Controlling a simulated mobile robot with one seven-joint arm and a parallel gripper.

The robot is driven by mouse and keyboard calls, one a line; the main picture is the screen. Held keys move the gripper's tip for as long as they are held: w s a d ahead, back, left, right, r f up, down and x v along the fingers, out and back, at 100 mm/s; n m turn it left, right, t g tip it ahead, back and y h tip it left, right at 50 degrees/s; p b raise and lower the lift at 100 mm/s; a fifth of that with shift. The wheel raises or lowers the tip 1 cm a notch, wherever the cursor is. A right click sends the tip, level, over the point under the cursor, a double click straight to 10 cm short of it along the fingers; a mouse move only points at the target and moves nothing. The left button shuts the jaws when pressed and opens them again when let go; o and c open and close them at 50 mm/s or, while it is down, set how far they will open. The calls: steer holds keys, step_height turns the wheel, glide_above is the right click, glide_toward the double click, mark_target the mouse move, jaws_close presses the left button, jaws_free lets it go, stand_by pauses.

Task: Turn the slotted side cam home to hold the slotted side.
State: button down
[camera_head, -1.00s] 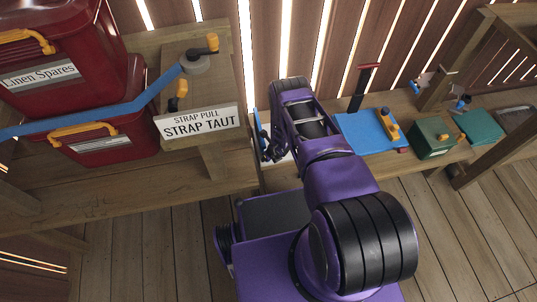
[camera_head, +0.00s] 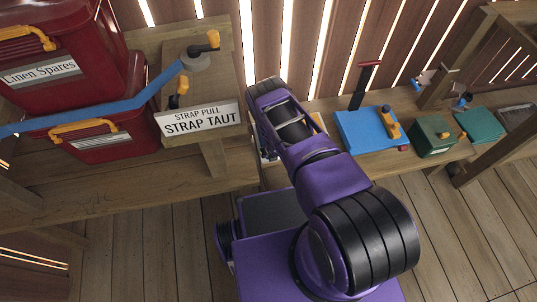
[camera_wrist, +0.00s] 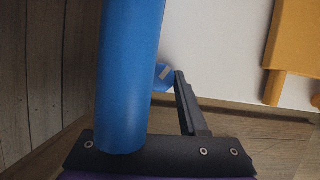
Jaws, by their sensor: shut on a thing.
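In the wrist view a thick blue bar (camera_wrist: 130,75) stands close to the camera, left of centre. A smaller rounded blue piece (camera_wrist: 164,78) with a pale mark shows behind it, at the fingertips. These look like parts of the slotted side cam. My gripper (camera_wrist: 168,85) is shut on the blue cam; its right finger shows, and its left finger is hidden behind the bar. A white panel (camera_wrist: 225,50) with an orange-yellow part (camera_wrist: 295,45) lies beyond; I cannot tell whether it is the slotted side. In the head view my arm hides the grip.
Right on the bench are a blue box (camera_head: 365,130) with an orange latch, a red-handled lever (camera_head: 363,85) and green boxes (camera_head: 433,136). The plank wall is close behind.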

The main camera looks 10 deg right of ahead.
steer(key=shift+c, duration=2.2)
jaws_free()
steer(key=p+v, duration=0.3)
steer(key=v, duration=1.4)
steer(key=shift+r+p, duration=0.25)
steer(key=shift+p, duration=0.05)
steer(key=shift+a, duration=0.1)
